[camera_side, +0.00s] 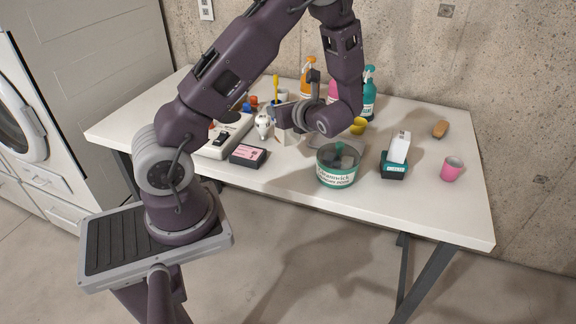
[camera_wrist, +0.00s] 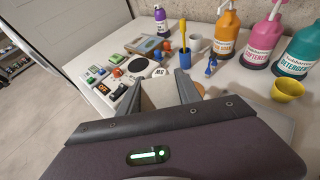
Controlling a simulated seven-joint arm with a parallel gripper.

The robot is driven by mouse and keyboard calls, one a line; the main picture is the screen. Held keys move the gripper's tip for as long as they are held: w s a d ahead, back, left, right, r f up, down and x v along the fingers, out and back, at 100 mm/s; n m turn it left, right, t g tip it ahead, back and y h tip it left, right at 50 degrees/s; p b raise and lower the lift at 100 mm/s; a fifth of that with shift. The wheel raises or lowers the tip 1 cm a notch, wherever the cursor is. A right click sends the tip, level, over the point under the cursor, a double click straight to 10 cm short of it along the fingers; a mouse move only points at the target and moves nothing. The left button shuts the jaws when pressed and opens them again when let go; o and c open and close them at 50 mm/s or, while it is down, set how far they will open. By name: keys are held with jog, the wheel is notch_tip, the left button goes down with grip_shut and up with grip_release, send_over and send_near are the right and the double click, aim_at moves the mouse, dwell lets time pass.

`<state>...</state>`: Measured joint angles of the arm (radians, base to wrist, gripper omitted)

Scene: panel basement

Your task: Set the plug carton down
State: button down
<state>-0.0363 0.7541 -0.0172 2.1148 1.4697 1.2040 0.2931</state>
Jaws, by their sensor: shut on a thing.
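The plug carton appears to be the pale beige box (camera_wrist: 163,94) between my fingers in the wrist view. Its face is mostly hidden by the fingers and the palm. My gripper (camera_wrist: 162,92) is shut on it. In the side view my gripper (camera_side: 288,122) is over the back middle of the white table, and a pale carton (camera_side: 287,136) shows below it. I cannot tell whether the carton touches the tabletop.
A white figure (camera_side: 262,123) stands close left of my gripper. Left are a white board (camera_side: 222,140) and a dark pink-labelled box (camera_side: 248,155). A teal tub (camera_side: 338,172) stands in front right; bottles (camera_side: 369,92) line the back. The front right of the table (camera_side: 430,208) is clear.

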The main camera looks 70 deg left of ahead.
jog(key=f, duration=0.9)
jog(key=shift+w+f, duration=0.2)
jog(key=shift+f, duration=0.2)
jog(key=shift+f, duration=0.1)
jog(key=c, duration=0.8)
grip_release()
